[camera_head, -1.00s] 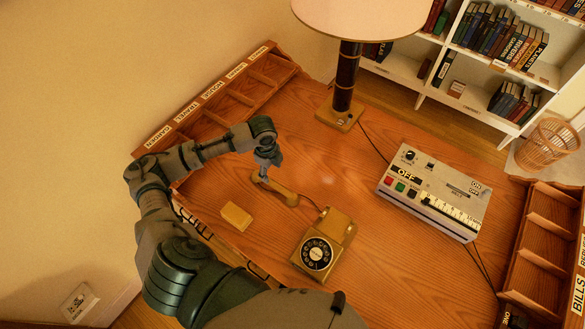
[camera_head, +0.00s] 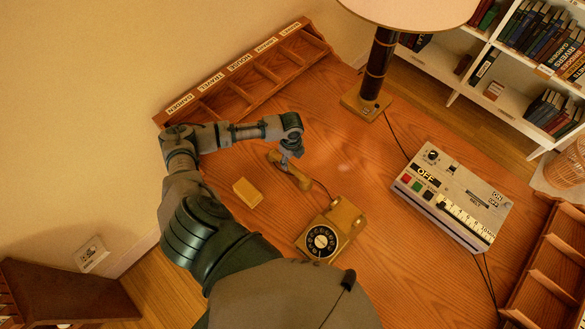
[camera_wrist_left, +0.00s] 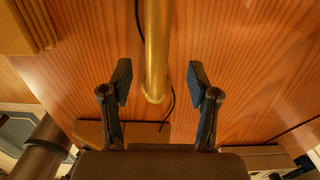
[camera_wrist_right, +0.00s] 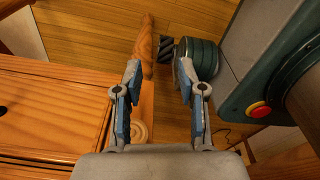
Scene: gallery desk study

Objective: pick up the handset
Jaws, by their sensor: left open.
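The gold handset (camera_head: 300,181) lies on the wooden desk, off its gold rotary telephone (camera_head: 346,217), with a cord running between them. In the left wrist view the handset (camera_wrist_left: 157,40) is a gold bar running between my fingers, with clear gaps on both sides. My left gripper (camera_head: 288,160) is open and points down over the middle of the handset, hiding part of it. The left wrist view shows its spread fingertips (camera_wrist_left: 159,75). My right gripper (camera_wrist_right: 160,70) is open and shows only in its own wrist view, with no handset there.
A yellow block (camera_head: 247,192) lies left of the telephone. A grey machine with an OFF label (camera_head: 452,193) stands to the right. A lamp (camera_head: 367,106) stands at the back, beside a labelled wooden sorter (camera_head: 250,72). Bare desk lies between telephone and machine.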

